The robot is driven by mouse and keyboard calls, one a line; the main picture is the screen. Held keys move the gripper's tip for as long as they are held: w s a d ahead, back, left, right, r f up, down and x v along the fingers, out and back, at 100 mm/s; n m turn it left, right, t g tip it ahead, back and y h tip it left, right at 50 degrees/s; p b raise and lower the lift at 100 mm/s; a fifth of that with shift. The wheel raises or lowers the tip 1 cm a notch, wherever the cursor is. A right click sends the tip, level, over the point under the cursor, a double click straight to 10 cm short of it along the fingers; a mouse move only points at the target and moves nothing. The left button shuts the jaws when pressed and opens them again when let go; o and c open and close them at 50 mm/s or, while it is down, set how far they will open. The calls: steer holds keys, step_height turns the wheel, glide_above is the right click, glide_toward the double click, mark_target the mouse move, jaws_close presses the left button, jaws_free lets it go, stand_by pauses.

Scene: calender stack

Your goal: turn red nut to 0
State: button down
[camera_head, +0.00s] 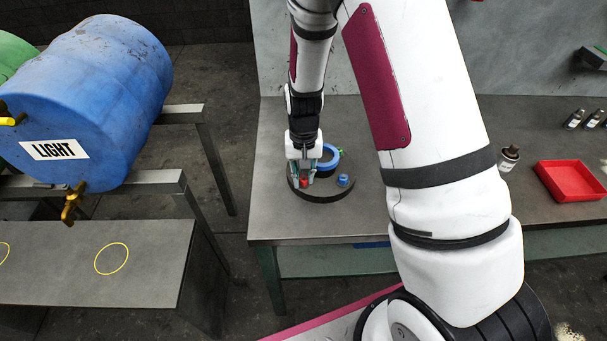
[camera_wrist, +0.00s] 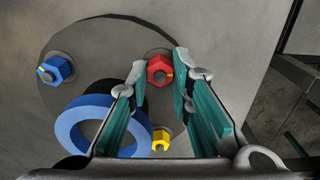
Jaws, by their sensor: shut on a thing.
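The red nut (camera_wrist: 160,70) sits on a stud on a round dark plate (camera_wrist: 100,35); a small yellow mark shows on its left side. My gripper (camera_wrist: 159,78) has its teal fingers on either side of the red nut, shut on it. In the head view my gripper (camera_head: 303,172) points down onto the plate, and the red nut (camera_head: 304,183) shows between the fingertips. A blue nut (camera_wrist: 55,69) with a yellow mark and a yellow nut (camera_wrist: 161,139) are on the same plate.
A blue ring (camera_wrist: 72,132) lies on the plate beside my left finger. A red tray (camera_head: 570,181) and a small bottle (camera_head: 508,158) stand on the right of the bench. A blue barrel (camera_head: 90,100) labelled LIGHT rests on a rack at the left.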

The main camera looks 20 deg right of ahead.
steer(key=c, duration=1.4)
jaws_free()
steer(key=shift+c, duration=0.2)
step_height(320, 180, up, 12)
steer(key=shift+r, duration=0.1)
step_height(320, 180, up, 9)
steer(key=t, duration=0.1)
glide_above(304, 179)
steer(key=s, duration=0.3)
steer(key=s+r+n+t, duration=0.1)
steer(key=s+r+t, duration=0.1)
steer(key=s+r, duration=0.4)
steer(key=s+r+n+t, duration=0.2)
steer(key=s+r, duration=0.5)
steer(key=s, duration=0.6)
steer(key=shift+n+t, duration=0.3)
